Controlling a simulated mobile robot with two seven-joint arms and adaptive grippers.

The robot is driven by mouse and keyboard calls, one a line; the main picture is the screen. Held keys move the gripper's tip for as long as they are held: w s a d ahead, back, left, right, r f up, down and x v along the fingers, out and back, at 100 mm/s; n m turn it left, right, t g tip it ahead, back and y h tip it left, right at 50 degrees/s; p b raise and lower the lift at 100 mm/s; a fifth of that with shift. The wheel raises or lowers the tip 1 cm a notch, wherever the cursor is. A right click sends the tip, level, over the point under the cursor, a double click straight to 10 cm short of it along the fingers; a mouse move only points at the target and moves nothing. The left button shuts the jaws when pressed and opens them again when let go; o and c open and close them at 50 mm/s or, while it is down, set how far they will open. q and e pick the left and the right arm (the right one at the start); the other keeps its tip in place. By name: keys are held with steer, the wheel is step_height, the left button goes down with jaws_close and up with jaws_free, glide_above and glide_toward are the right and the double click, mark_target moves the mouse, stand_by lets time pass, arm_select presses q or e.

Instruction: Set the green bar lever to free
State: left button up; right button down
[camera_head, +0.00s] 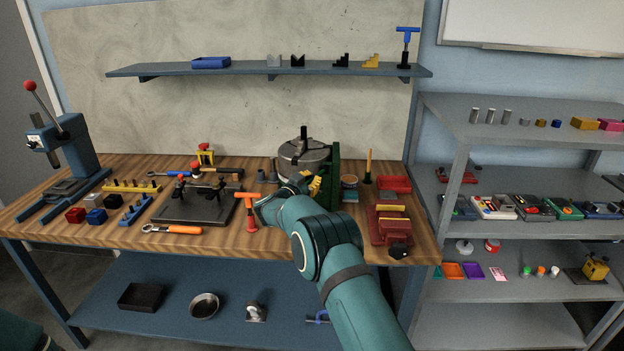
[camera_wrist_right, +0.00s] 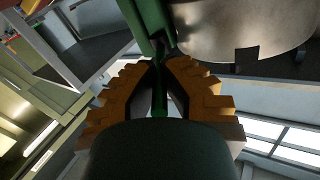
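A green upright bar (camera_head: 335,168) stands at the right side of a grey round metal fixture on the workbench. It is the likely green bar lever, but its handle and setting cannot be read. My right gripper (camera_head: 314,186) is close in front of it, its orange-yellow stepped fingers partly hidden by my arm. In the right wrist view, the fingers (camera_wrist_right: 161,64) converge with their tips close together near the green bar (camera_wrist_right: 146,24). A thin green strip shows between them, but whether they clamp it is unclear. My left gripper is out of view.
The grey round fixture (camera_head: 303,158) stands just left of the green bar. A red vise (camera_head: 390,226) and red tray (camera_head: 396,184) are to the right.

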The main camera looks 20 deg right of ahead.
stand_by(0.3)
steer(key=c, duration=1)
jaws_free()
steer(key=shift+w, duration=0.15)
steer(key=v, duration=1.2)
